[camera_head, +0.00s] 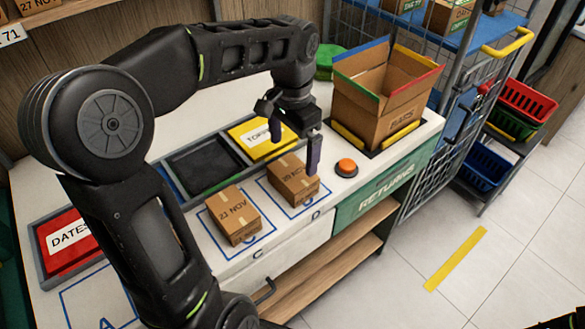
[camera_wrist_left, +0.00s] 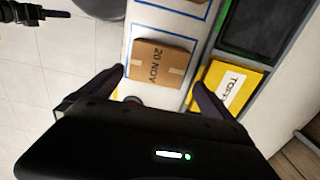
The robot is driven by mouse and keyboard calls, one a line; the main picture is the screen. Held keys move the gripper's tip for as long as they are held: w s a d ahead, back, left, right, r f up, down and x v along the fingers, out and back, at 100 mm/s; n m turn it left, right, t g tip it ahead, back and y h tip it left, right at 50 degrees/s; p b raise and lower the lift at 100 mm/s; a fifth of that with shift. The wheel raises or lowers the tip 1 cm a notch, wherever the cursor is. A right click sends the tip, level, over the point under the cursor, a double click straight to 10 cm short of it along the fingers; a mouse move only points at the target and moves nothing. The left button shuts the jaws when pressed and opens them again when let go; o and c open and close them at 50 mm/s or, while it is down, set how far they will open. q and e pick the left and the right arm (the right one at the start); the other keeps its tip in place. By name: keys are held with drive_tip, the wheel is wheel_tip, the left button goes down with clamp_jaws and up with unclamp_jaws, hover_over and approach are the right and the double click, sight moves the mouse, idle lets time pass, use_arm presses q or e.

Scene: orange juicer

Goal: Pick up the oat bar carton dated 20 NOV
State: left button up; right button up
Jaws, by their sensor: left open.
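The oat bar carton dated 20 NOV (camera_head: 291,184) is a small brown box with a tape strip, lying on the marked square D on the white counter. It also shows in the left wrist view (camera_wrist_left: 160,64), with its date readable. My left gripper (camera_head: 293,143) is open above this carton, and one finger hides part of it. In the left wrist view the two fingertips (camera_wrist_left: 160,88) are spread on either side of the carton's near part; I cannot tell if they touch it. What looks like my right gripper (camera_wrist_left: 55,14) shows at the top left.
A carton dated 21 NOV (camera_head: 233,215) lies on the square to the left. A yellow-labelled tray (camera_head: 254,138) and a black tray (camera_head: 203,166) are behind. An orange button (camera_head: 346,167) and a large open box (camera_head: 383,108) are to the right.

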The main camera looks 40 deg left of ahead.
sight(293, 171)
use_arm(q)
drive_tip(key=shift+s+d+r, duration=0.1)
drive_tip(key=shift+s+d, duration=0.1)
drive_tip(key=shift+w+a+f, duration=0.1)
drive_tip(key=shift+f, duration=1.25)
drive_tip(key=shift+f+p, duration=0.65)
drive_tip(key=shift+f, duration=2)
drive_tip(key=shift+r, duration=0.1)
drive_tip(key=c, duration=1.2)
